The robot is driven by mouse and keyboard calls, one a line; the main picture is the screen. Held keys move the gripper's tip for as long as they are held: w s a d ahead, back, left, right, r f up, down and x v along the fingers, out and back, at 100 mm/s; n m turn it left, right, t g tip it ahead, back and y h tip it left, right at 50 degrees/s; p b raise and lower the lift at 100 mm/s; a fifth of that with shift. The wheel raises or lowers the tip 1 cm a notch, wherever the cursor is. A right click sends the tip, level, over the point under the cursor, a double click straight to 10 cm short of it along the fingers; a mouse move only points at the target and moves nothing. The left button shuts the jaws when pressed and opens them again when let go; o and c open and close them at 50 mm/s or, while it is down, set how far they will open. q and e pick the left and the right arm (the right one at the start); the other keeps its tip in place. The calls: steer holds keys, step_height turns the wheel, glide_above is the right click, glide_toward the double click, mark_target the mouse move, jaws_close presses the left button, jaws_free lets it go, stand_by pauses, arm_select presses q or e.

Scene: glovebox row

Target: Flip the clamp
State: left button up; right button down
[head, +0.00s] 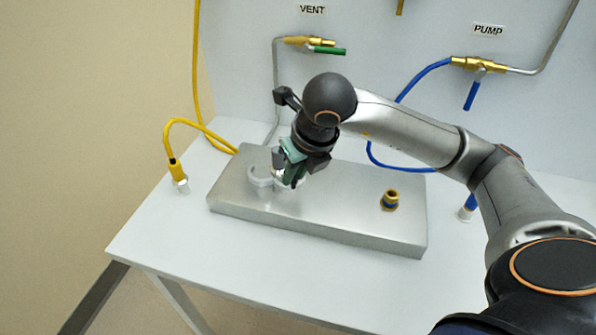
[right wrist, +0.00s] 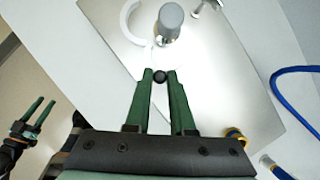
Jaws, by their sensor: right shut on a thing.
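The clamp (head: 259,179) shows as a pale, open, C-shaped band on the metal block, just left of my right gripper. It also shows as a white curved band in the right wrist view (right wrist: 127,24). My right gripper (head: 291,181) points down at the block. In the right wrist view its green fingers are shut on a small black ball knob (right wrist: 160,76). How the knob joins the clamp is unclear. A grey round-topped post (right wrist: 171,17) stands beside the band. My left gripper (right wrist: 38,112) is open and empty at the left of the right wrist view, off the table.
The brushed metal block (head: 340,205) lies on a white table (head: 160,222). A brass fitting with a blue ring (head: 390,199) stands at its right. A yellow hose (head: 176,168) ends at the left; blue hoses (head: 385,166) hang behind. VENT and PUMP valves are on the wall.

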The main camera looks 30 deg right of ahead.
steer(key=shift+a+m, duration=0.2)
steer(key=shift+m, duration=0.2)
steer(key=c, duration=0.8)
jaws_free()
steer(key=shift+s, duration=0.1)
steer(key=v, duration=0.4)
steer(key=p+v, duration=0.1)
steer(key=v, duration=0.7)
steer(key=shift+a+r+p, duration=0.25)
steer(key=shift+r+p, duration=0.05)
steer(key=shift+p, duration=0.05)
